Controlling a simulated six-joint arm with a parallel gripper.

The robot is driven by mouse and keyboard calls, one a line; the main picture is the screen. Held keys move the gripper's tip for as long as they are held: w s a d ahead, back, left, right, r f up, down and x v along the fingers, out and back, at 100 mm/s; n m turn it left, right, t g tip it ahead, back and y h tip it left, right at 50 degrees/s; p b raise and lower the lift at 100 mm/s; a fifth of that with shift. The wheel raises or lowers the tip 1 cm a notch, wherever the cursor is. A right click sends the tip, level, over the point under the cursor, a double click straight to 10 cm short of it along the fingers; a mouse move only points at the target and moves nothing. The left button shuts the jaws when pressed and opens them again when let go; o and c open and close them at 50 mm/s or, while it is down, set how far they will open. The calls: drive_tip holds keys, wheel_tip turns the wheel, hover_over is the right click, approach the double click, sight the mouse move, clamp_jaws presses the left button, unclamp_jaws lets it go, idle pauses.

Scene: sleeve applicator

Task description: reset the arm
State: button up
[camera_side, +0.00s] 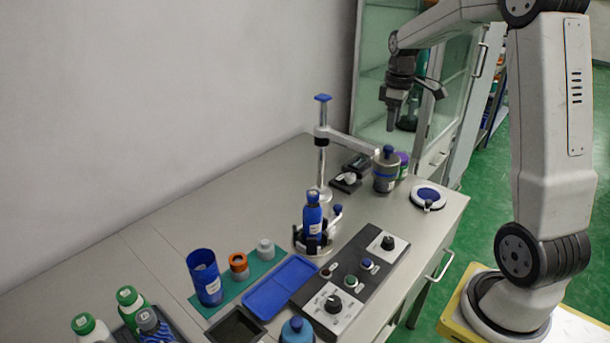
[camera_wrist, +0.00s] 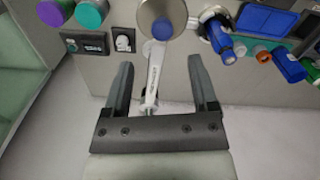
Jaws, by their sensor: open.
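My gripper (camera_side: 391,117) is raised above the back right end of the table, clear of everything on it. In the wrist view my gripper (camera_wrist: 160,82) shows its two dark fingers spread apart with nothing held between them. The white arm of the stand (camera_wrist: 152,75) shows between and beyond the fingers. In the side view a blue bottle (camera_side: 313,218) stands upright in a round metal holder (camera_side: 304,245) near the middle of the table.
The stand's post (camera_side: 322,155) carries a grey cylinder (camera_side: 385,172) on its side arm. A control panel (camera_side: 349,283), blue tray (camera_side: 281,287), blue cup (camera_side: 205,277) and green-capped bottles (camera_side: 130,301) occupy the front. A glass cabinet (camera_side: 447,95) stands behind. The table's back left is clear.

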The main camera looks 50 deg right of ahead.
drive_tip(key=s+a+f+m+t, duration=0.1)
drive_tip(key=s+a+f, duration=0.1)
drive_tip(key=a, duration=0.7)
drive_tip(key=s+a+f+m, duration=0.1)
drive_tip(key=s+a+f, duration=0.2)
drive_tip(key=a, duration=0.6)
drive_tip(key=s+a+f+t, duration=0.1)
drive_tip(key=s+a+f, duration=0.2)
drive_tip(key=a+f, duration=0.3)
drive_tip(key=a, duration=0.3)
drive_tip(key=shift+f+m+t, duration=0.25)
drive_tip(key=shift+m+t, duration=0.05)
drive_tip(key=shift+m, duration=0.1)
